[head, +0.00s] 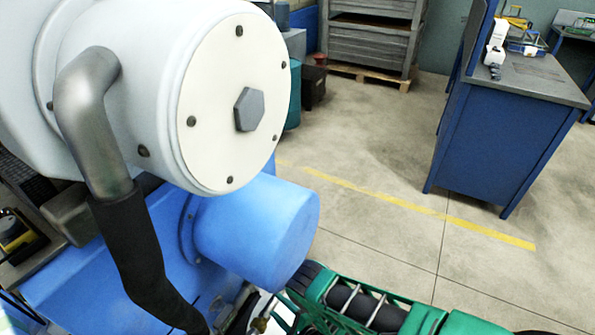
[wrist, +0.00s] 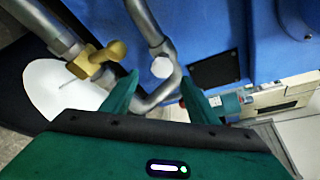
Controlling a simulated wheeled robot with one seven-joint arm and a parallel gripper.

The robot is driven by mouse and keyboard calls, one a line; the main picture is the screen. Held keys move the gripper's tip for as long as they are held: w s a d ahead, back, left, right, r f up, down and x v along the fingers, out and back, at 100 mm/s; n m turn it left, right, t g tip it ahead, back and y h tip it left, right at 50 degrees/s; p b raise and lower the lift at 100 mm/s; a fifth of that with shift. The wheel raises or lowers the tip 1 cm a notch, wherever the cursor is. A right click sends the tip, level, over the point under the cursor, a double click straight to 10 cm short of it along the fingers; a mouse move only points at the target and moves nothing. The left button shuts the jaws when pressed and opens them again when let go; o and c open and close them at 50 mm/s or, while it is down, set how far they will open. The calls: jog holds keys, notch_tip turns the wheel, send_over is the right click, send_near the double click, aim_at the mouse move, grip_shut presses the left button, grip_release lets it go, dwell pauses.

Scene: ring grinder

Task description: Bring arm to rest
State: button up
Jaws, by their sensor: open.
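My gripper (wrist: 158,92) is open in the wrist view, its two green fingers apart with nothing held between them. Behind the fingers are bent grey metal pipes (wrist: 150,22), a brass valve (wrist: 97,62) on the left and the blue body (wrist: 205,30) of a machine. Whether the fingers touch the pipes I cannot tell. In the head view my green arm lies low at the bottom, beside the blue machine (head: 255,225). The gripper's fingertips are not clearly visible there.
A large white cylindrical housing (head: 235,100) with a grey pipe (head: 92,125) and black hose fills the upper left. A blue workbench (head: 500,150) stands at right, a grey crate stack (head: 370,40) at the back. The floor between is open, with a yellow line (head: 400,200).

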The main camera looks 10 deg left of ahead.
jog(key=w+d+r+n+g+h, duration=0.2)
jog(key=w+d+r, duration=0.4)
jog(key=w+r, duration=0.5)
jog(key=w+d+r+n+g+h, duration=0.15)
jog(key=w+d+r, duration=0.35)
jog(key=w+r, duration=0.6)
jog(key=w+d+r+n+h, duration=0.2)
jog(key=d+r, duration=0.6)
jog(key=r, duration=0.2)
jog(key=w+d+r+n+h, duration=0.2)
jog(key=d+r, duration=0.7)
jog(key=s+d+r+n+g+h, duration=0.1)
jog(key=s+d+r+g+h, duration=0.25)
jog(key=s+d+r, duration=1.55)
jog(key=s+d+r+g, duration=0.1)
jog(key=s+d+r, duration=0.1)
jog(key=s, duration=0.7)
jog(key=s+d+r+g, duration=0.1)
jog(key=s+d+r, duration=0.1)
jog(key=s, duration=0.7)
jog(key=s+d+r+g, duration=0.1)
jog(key=s+r, duration=0.3)
jog(key=s, duration=0.5)
jog(key=shift+s+d, duration=0.15)
jog(key=shift+d, duration=0.35)
